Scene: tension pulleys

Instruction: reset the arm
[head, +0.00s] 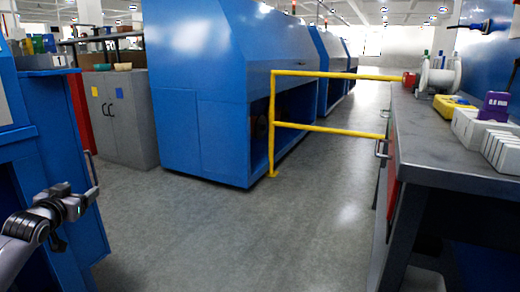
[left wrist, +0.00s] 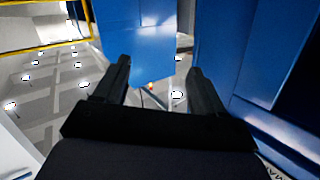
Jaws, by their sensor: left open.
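My left gripper (head: 92,178) is at the lower left of the head view, beside a blue machine cabinet (head: 75,140). Its fingers point up and away from me. In the left wrist view the two dark fingers of the left gripper (left wrist: 160,82) stand apart with nothing between them. Blue machine panels show behind and beside the fingers there. The left gripper holds nothing. My right gripper is in neither view.
A grey workbench (head: 440,150) on the right carries white blocks (head: 490,135), a yellow item (head: 452,104), a purple device (head: 494,106) and a white spool (head: 438,76). A yellow rail (head: 330,129) stands beside a large blue machine (head: 205,90). The grey floor (head: 240,235) between is clear.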

